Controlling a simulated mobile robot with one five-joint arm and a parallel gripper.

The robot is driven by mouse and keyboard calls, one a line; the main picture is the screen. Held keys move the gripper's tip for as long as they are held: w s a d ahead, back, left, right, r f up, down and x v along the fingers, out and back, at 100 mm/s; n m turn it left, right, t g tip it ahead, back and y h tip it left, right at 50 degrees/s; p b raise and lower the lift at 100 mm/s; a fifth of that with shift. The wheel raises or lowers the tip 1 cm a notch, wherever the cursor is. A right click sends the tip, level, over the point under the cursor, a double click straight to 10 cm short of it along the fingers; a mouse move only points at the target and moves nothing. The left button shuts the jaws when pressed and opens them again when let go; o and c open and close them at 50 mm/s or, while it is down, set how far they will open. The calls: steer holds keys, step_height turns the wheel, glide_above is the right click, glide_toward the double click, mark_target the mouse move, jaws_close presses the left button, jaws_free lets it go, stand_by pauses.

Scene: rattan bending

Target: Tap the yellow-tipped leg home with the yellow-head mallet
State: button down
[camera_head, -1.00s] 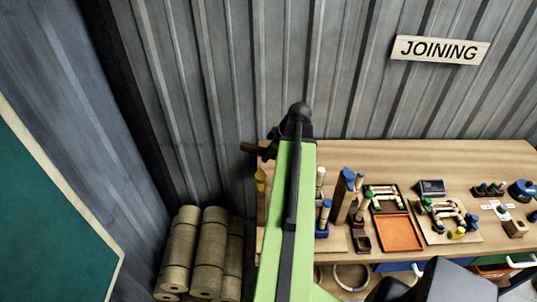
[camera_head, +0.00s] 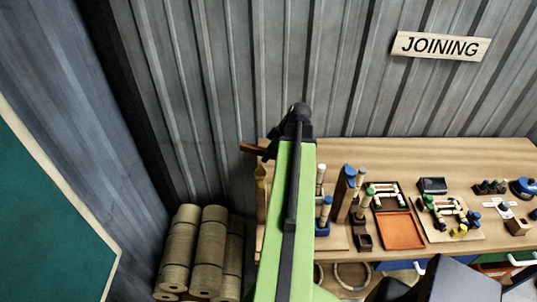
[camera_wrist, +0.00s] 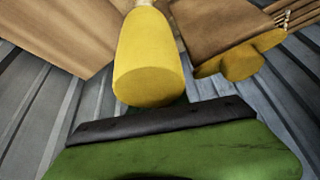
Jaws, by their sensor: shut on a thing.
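My gripper (camera_head: 270,152) is at the far end of my green arm, above the bench's left end and near the corrugated wall. In the wrist view a large yellow cylinder (camera_wrist: 148,62) with a pale wooden end stands just beyond the green and black gripper part (camera_wrist: 165,122). A small frame with pale legs (camera_head: 440,210) lies on a board to the right, with a yellow piece (camera_head: 459,231) by it. Which leg is yellow-tipped is too small to tell.
The wooden bench (camera_head: 400,155) also carries blue-topped posts (camera_head: 350,180), an orange tray (camera_head: 399,230) and a dark box (camera_head: 432,185). Rattan rolls (camera_head: 208,250) stand left of the bench. The bench's back strip is clear.

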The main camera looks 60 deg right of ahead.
steer(key=shift+r+p, duration=1.95)
steer(key=shift+r, duration=0.15)
steer(key=shift+f, duration=0.2)
steer(key=shift+f+b, duration=0.4)
steer(key=shift+b, duration=0.2)
steer(key=shift+f, duration=0.1)
step_height(320, 180, down, 4)
steer(key=b, duration=0.4)
step_height(320, 180, up, 5)
steer(key=p, duration=0.4)
steer(key=shift+f, duration=0.3)
steer(key=shift+f, duration=0.1)
